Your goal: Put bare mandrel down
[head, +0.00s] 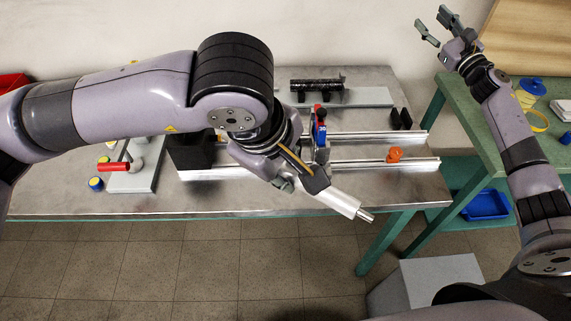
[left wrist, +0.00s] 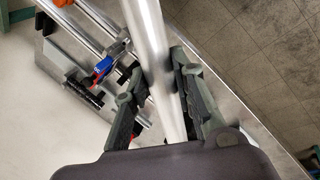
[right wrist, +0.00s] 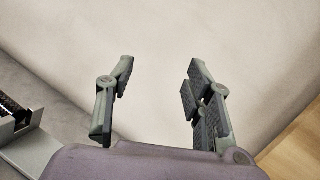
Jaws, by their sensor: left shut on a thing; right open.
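The bare mandrel (head: 335,199) is a smooth silvery cylinder with a thinner metal pin at its end. My left gripper (head: 300,188) is shut on it and holds it tilted over the front edge of the metal table. In the left wrist view the mandrel (left wrist: 162,70) runs between the two fingers of the left gripper (left wrist: 160,92). My arm hides its other end in the head view. My right gripper (head: 437,27) is open and empty, raised at the upper right. Its spread fingers (right wrist: 158,95) show in the right wrist view against the wall.
The metal table (head: 270,203) carries two rails (head: 375,163), an orange part (head: 394,155), a blue-and-red part (head: 319,125) and a black rod in a holder (head: 316,86). A red-handled clamp (head: 115,167) stands left. A green table (head: 480,120) stands right, above a blue bin (head: 484,205).

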